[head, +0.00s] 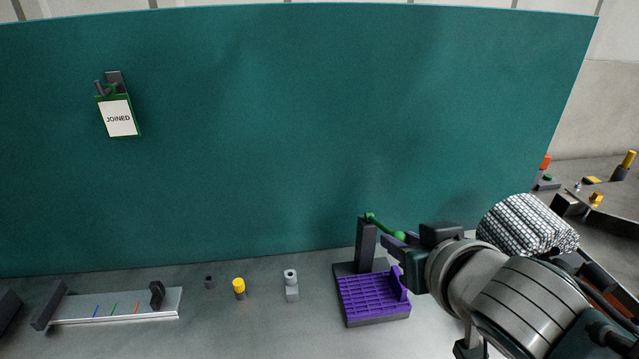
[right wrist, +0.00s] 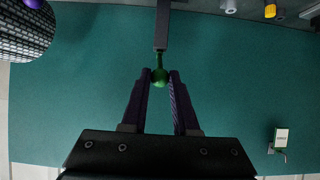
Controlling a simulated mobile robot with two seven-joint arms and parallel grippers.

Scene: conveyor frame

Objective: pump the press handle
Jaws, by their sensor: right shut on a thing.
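The press stands right of centre in the head view, with a dark upright post (head: 366,243) and a purple ribbed bed (head: 372,298) on a dark base. A green handle (head: 380,222) runs from the top of the post down to the right and ends in a green ball knob (head: 399,236). My right gripper (head: 391,254) is shut on this knob. In the right wrist view, the knob (right wrist: 159,76) sits between the tips of the two dark fingers (right wrist: 159,72), with the post beyond. My left gripper is not in view.
A grey slider rail (head: 120,308) with coloured marks lies at the left. A yellow-topped button (head: 239,286) and a grey block (head: 291,286) stand left of the press. A teal panel (head: 250,130) rises behind, carrying a "JOINED" sign (head: 119,118). A checkered cylinder (head: 527,227) is at the right.

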